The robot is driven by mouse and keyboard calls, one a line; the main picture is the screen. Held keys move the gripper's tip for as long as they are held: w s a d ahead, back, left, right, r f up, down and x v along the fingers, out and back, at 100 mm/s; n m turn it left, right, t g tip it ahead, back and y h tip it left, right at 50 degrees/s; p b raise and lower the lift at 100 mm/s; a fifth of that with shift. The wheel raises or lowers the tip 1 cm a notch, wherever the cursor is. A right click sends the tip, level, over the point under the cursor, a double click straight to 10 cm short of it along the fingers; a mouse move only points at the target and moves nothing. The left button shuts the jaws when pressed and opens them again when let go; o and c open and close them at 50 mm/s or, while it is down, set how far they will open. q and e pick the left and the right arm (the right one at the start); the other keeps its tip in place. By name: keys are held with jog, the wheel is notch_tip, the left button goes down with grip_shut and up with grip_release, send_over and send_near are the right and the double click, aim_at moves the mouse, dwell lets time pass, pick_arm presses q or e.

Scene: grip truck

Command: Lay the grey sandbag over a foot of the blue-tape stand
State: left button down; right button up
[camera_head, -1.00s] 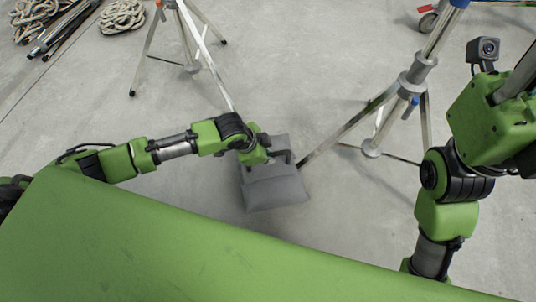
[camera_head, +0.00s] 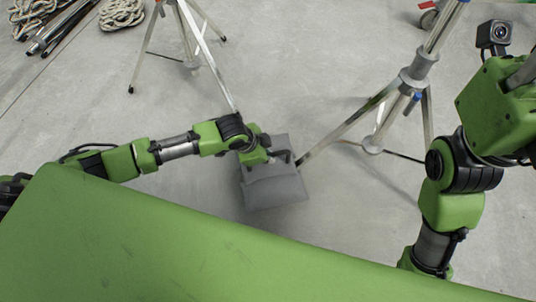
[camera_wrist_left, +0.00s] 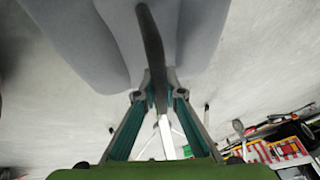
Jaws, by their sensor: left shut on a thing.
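The grey sandbag (camera_head: 275,190) is below and beside my left gripper (camera_head: 270,156). My left gripper is shut on the bag's dark strap. In the left wrist view the strap (camera_wrist_left: 152,50) runs between the fingers (camera_wrist_left: 160,90), with the grey bag (camera_wrist_left: 85,35) filling the top. The blue-tape stand (camera_head: 414,80) is at right, with blue tape on its upper pole. One of its feet (camera_head: 306,158) reaches to the bag's right edge. I cannot tell whether they touch or how high the bag is. My right arm shows at right, but its gripper is out of view.
A second metal stand (camera_head: 190,50) is behind at upper left, one leg ending near my left wrist. Coiled rope (camera_head: 121,13) and dark poles (camera_head: 60,30) lie at top left. A wheel (camera_head: 428,19) shows at top right. Floor between the stands is clear.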

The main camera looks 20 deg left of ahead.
pick_arm(q)
jog(key=shift+w+d+f+b, duration=0.15)
jog(key=shift+w+f+b, duration=0.1)
jog(key=shift+f+b, duration=0.3)
dwell(0.4)
jog(key=c, duration=2)
grip_release()
jog(key=shift+c, duration=0.2)
jog(key=shift+s+f, duration=0.15)
jog(key=shift+s+a+f, duration=0.2)
jog(key=shift+s+f, duration=0.15)
jog(key=shift+f, duration=0.05)
jog(key=v, duration=1.2)
jog(key=shift+w+d+r, duration=0.15)
jog(key=shift+w+r, duration=0.1)
jog(key=shift+r, duration=0.1)
